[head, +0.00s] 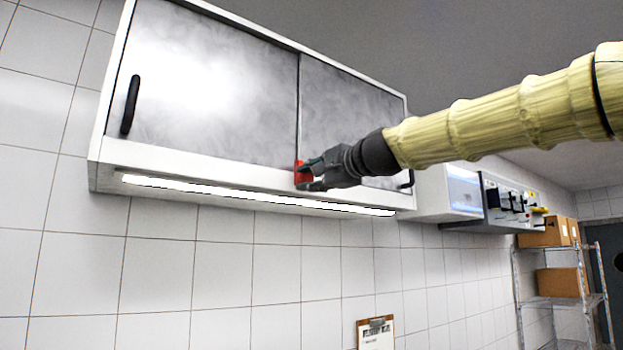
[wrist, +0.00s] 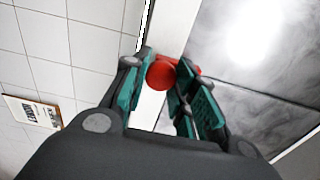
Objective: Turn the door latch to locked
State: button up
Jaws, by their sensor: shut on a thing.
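The door latch (head: 299,172) is a small red part on the lower frame of a white wall cabinet, where its two grey sliding doors meet. My gripper (head: 306,174) reaches it from the right in the head view, with its fingers around the red part. In the wrist view the red latch (wrist: 162,74) shows as a round knob between the green-padded fingertips of my gripper (wrist: 165,80), with a red piece behind the right finger. My gripper is shut on the latch. The fingers hide part of it, so I cannot tell its exact angle.
The left sliding door (head: 210,85) has a black handle (head: 130,105). A lit strip (head: 230,190) runs under the cabinet. A clipboard (head: 375,333) hangs on the tiled wall below. Wall boxes (head: 505,200) and a shelf with cartons (head: 560,283) stand to the right.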

jog(key=o, duration=1)
jog(key=shift+o, duration=0.2)
jog(key=shift+d, duration=0.1)
jog(key=v, duration=1.2)
dwell(0.4)
jog(key=shift+f, duration=0.1)
dwell(0.6)
